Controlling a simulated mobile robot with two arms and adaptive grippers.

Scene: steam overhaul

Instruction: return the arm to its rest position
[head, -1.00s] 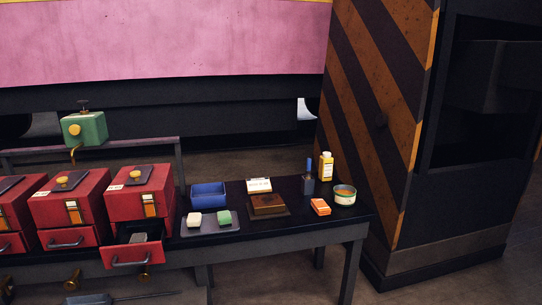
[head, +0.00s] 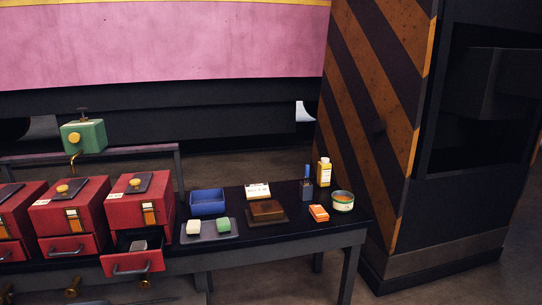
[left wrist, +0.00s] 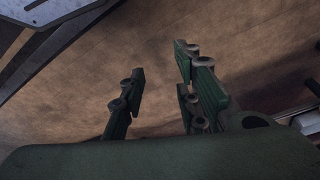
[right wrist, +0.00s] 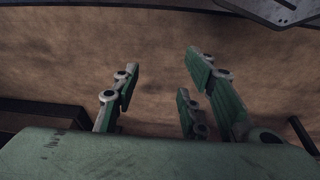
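My left gripper (left wrist: 158,92) shows in the left wrist view with its green fingers spread apart and nothing between them; bare brown floor lies beyond. My right gripper (right wrist: 165,85) shows in the right wrist view, also with fingers apart and empty over brown floor. Neither gripper shows in the head view, so where they are relative to the table cannot be told from it.
A dark table (head: 278,238) holds red drawer boxes (head: 140,205), one with its drawer (head: 134,263) pulled open, a blue bin (head: 208,202), a tray with two blocks, a bottle (head: 324,173) and a tin (head: 343,202). A striped cabinet (head: 372,130) stands at the right.

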